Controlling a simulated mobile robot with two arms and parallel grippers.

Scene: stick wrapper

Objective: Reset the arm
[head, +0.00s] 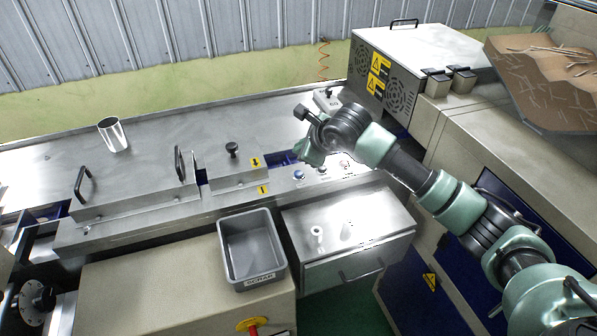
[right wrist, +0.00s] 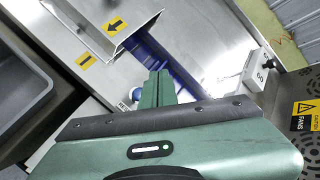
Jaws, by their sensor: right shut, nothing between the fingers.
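My right arm reaches in from the lower right in the head view. Its green right gripper (head: 309,157) hangs above the steel machine top, near the blue slot and the buttons. In the right wrist view the fingers of this gripper (right wrist: 157,88) are together, with nothing between them. The fingertips appear over the blue channel (right wrist: 170,68), and I cannot tell how high above it they are. My left gripper is not in view.
A grey scrap bin (head: 228,262) and a steel drawer cabinet (head: 400,243) stand in front of the machine. A metal cup (head: 113,135) stands at the back left. A vented box (head: 367,82) and a tray of sticks (head: 530,85) are at the right.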

